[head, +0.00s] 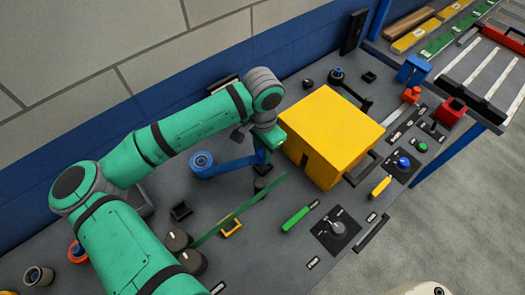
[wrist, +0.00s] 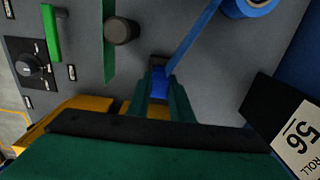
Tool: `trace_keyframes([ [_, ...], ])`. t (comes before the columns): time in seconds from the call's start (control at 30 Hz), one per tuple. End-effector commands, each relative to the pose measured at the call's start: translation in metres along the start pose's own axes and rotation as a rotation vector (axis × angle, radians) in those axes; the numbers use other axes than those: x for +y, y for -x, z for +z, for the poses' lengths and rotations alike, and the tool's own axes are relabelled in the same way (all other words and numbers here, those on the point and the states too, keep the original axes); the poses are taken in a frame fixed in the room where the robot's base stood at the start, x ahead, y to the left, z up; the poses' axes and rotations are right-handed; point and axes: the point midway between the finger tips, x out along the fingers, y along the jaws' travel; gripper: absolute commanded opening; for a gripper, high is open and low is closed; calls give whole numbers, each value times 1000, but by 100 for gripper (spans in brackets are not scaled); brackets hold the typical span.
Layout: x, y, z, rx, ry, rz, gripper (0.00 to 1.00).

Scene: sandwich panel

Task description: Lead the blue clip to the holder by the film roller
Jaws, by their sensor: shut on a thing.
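My gripper (head: 265,143) is shut on the blue clip (wrist: 158,80), left of the yellow box in the head view. The clip sits between the fingertips (wrist: 160,98) in the wrist view, and a little of it shows in the head view (head: 261,157). A blue film strip (head: 233,164) runs from the blue film roller (head: 203,162) to the clip. The roller also shows at the top of the wrist view (wrist: 248,6). A small dark block (wrist: 158,62) shows right at the clip's far end; I cannot tell whether it is the holder or whether they touch.
A large yellow box (head: 335,130) stands close to the right of my gripper. A dark round knob (wrist: 122,31) and a green strip (wrist: 109,45) lie near the clip.

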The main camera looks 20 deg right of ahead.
Motion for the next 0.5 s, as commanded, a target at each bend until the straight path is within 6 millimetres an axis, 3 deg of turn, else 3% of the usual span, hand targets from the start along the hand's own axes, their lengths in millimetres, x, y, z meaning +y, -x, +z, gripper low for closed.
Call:
trace_keyframes([
  [0.5, 0, -13, 0, 0, 1, 1, 0],
])
